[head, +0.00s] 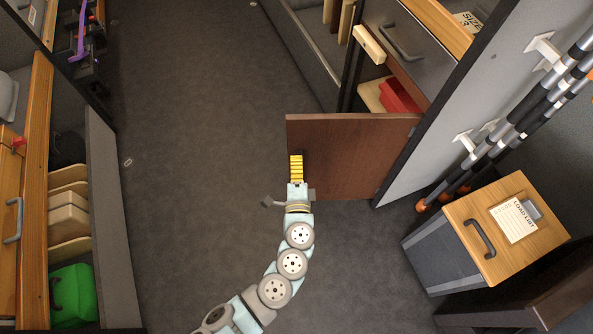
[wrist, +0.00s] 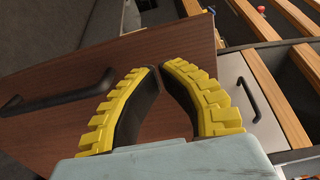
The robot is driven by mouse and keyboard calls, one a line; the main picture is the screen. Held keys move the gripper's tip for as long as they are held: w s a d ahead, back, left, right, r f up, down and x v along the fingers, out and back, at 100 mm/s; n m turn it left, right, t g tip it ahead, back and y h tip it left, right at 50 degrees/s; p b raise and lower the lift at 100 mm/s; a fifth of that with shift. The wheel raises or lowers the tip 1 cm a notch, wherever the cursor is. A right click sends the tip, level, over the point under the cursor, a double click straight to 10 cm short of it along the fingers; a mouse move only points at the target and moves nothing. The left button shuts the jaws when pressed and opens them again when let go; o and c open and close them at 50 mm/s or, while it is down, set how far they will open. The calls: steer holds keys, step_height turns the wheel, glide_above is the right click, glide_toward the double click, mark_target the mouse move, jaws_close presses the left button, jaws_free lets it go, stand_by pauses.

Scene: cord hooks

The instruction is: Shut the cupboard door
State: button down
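The cupboard door (head: 350,150) is a dark brown panel standing open, swung out from the cupboard front at the right into the aisle. In the wrist view the door (wrist: 150,55) fills much of the picture, with its black bar handle (wrist: 60,98) at the left. My gripper (head: 296,158) is by the door's free end, on the left. In the wrist view its yellow fingers (wrist: 160,70) have their tips together with nothing between them. The tips point at the door face; I cannot tell whether they touch it. The open cupboard shows a red bin (head: 401,97) inside.
A grey drawer front (head: 405,50) with a handle is above the opening, beside a pale wooden block (head: 369,44). A grey panel with striped poles (head: 520,125) and a wooden-topped box (head: 500,230) stand at the right.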

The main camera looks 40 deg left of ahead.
mark_target(296, 136)
steer(key=shift+x, duration=3.55)
